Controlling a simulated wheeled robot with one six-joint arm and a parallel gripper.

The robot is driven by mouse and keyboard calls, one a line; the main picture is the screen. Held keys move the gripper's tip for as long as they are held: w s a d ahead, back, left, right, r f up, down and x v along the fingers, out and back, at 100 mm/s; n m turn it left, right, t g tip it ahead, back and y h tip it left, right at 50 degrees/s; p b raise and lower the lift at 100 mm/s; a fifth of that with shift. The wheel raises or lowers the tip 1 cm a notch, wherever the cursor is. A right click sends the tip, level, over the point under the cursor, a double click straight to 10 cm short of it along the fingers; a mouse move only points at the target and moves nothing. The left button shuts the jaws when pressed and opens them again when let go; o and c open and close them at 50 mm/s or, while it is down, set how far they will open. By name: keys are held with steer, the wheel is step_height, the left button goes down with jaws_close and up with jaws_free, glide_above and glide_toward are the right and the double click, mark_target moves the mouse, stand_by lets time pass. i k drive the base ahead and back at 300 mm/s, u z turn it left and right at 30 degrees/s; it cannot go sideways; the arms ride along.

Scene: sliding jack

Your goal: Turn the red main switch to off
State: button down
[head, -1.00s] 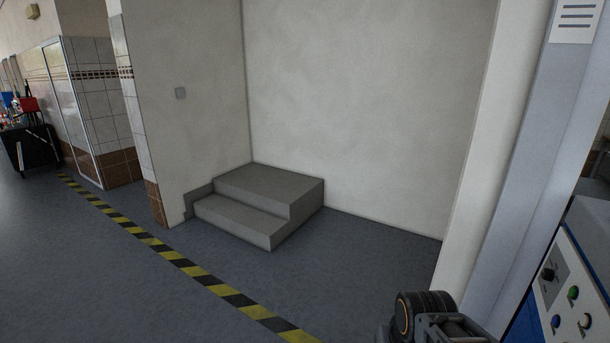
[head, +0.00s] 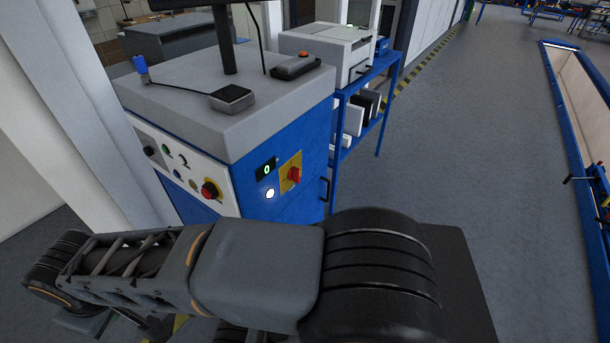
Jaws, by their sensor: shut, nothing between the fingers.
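The red main switch (head: 293,174) is a red rotary knob on a yellow plate, on the blue side face of a cabinet (head: 300,130) with a grey top. Its handle position is too small to read surely. Left of it is a small black display (head: 266,169) showing a green 0, with a lit white round button (head: 270,194) below. My arm stretches across the lower part of the head view, in front of and below the cabinet. My gripper is not visible in this view. The switch is unobstructed in the picture.
A blue shelf frame (head: 385,100) with a printer (head: 327,50) stands behind. Open grey floor (head: 480,150) lies to the right, up to a blue-edged pit (head: 577,110). A pale column stands left.

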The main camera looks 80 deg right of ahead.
mark_target(295, 173)
steer(key=z, duration=2.65)
steer(key=k, duration=0.2)
